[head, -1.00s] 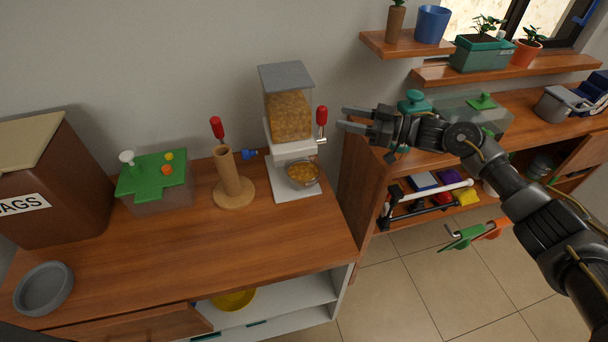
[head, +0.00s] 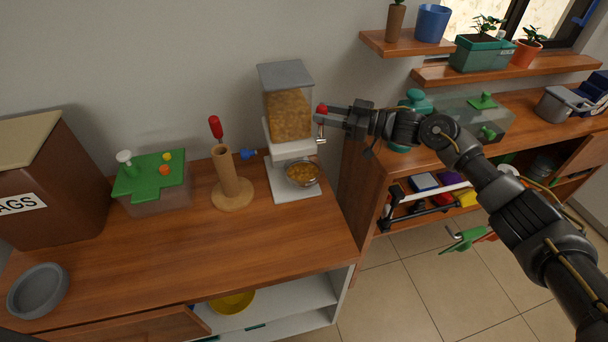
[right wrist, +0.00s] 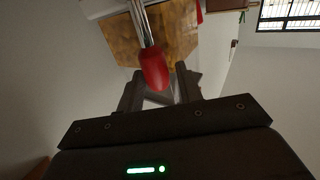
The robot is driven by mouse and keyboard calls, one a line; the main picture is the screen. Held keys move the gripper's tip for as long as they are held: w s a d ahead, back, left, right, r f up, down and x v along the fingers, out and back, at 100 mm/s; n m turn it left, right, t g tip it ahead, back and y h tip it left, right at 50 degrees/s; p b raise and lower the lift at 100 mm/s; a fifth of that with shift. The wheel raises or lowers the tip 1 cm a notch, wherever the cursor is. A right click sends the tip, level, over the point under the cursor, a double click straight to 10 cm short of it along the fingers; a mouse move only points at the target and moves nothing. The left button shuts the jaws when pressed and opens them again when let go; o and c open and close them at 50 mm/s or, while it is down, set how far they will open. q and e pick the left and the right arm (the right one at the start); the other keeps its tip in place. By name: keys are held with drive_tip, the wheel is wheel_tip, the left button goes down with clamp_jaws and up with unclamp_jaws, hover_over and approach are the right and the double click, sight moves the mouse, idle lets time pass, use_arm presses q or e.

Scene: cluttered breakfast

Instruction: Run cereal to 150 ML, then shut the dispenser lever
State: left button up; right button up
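The cereal dispenser (head: 290,150) has a clear hopper of cereal (head: 288,115), a grey lid and a white stand. A bowl (head: 302,173) with cereal in it stands under its outlet; no volume mark is readable. The red-handled lever (head: 321,107) points up on the dispenser's right side; its red knob also shows in the right wrist view (right wrist: 153,68). My right gripper (head: 326,114) is open at the lever. In the right wrist view its fingers (right wrist: 160,88) lie on either side of the knob's lower end, apparently with gaps. My left gripper is not in view.
Left of the dispenser stand a wooden cylinder holder (head: 232,185) with a red-tipped stick, a green-topped box (head: 155,180) and a brown bin (head: 50,180). A grey bowl (head: 38,290) sits at the front left. The counter front (head: 200,260) is clear.

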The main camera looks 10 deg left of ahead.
drive_tip(key=shift+d+r, duration=0.15)
drive_tip(key=shift+r, duration=0.05)
drive_tip(key=c, duration=0.5)
drive_tip(key=shift+w+r, duration=0.1)
drive_tip(key=shift+d+p, duration=0.1)
drive_tip(key=shift+p, duration=0.4)
